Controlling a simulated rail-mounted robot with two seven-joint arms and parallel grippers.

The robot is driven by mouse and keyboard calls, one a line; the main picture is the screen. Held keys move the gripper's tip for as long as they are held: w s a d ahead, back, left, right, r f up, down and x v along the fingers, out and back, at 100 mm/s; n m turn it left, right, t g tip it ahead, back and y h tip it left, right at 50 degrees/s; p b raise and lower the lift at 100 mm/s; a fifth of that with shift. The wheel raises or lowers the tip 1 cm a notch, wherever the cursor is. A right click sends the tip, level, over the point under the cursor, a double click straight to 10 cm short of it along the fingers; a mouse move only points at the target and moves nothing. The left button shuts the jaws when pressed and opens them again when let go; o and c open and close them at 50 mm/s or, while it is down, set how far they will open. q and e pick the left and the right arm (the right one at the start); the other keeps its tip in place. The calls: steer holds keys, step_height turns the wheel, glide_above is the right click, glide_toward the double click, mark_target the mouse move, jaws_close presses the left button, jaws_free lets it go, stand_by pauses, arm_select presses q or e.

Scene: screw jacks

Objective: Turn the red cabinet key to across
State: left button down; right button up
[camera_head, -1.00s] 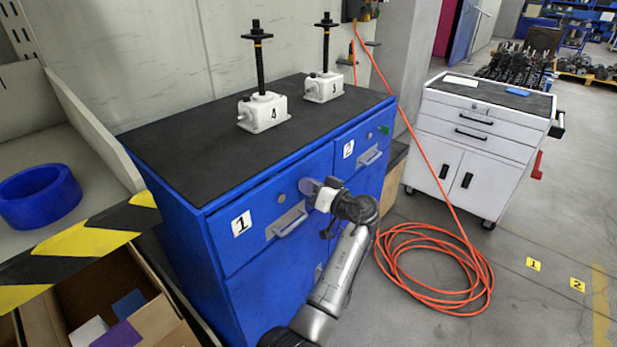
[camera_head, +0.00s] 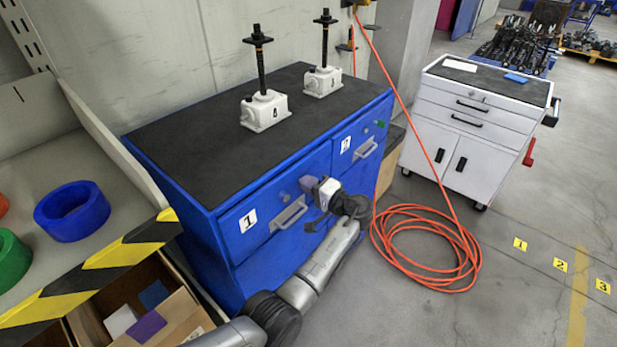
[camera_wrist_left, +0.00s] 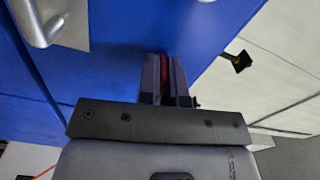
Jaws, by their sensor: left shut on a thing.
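The blue cabinet (camera_head: 180,205) has a drawer front marked 1 (camera_head: 264,222) and one marked 2 (camera_head: 345,162). My left gripper (camera_head: 307,184) is at the cabinet front, near the upper right of drawer 1. In the left wrist view its two fingers (camera_wrist_left: 167,82) are shut on the red key (camera_wrist_left: 166,72), which shows as a thin red strip between them against the blue panel. The fingers hide most of the key, so its exact angle cannot be told. In the head view the gripper hides the key. My right gripper is not in view.
Drawer handles (camera_head: 289,213) (camera_head: 365,148) stick out on both sides of the gripper. Two screw jacks (camera_head: 265,108) (camera_head: 323,80) stand on the cabinet top. An orange hose (camera_head: 425,250) lies coiled on the floor. A white tool cart (camera_head: 470,140) stands at the right.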

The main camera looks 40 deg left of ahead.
arm_select(q)
steer(key=shift+m+p, duration=0.7)
steer(key=shift+m, duration=0.3)
steer(key=c, duration=1.3)
jaws_free()
steer(key=shift+d, duration=0.25)
steer(key=d, duration=1.3)
steer(key=shift+s+d, duration=0.1)
steer(key=shift+d, duration=0.1)
